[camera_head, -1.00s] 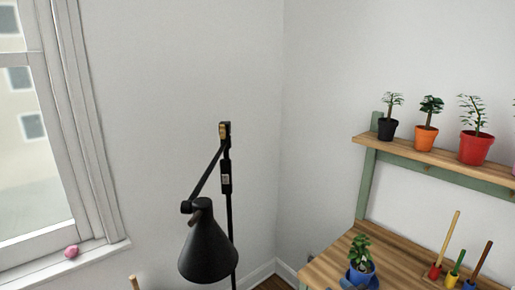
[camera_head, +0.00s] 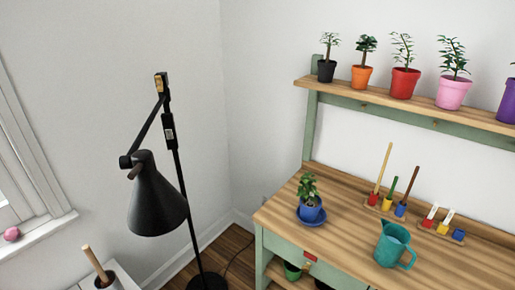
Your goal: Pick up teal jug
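The teal jug (camera_head: 392,246) stands upright on the wooden top of the green-framed bench (camera_head: 340,234), near its front edge. Its handle is on the right side and its open top faces up. Neither of my grippers is in the head view.
A blue pot with a plant (camera_head: 310,207) stands left of the jug. Behind are a rack of tall-handled tools (camera_head: 386,203) and a rack of short ones (camera_head: 440,224). Potted plants line the shelf (camera_head: 380,100) above. A black floor lamp (camera_head: 158,205) stands left of the bench.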

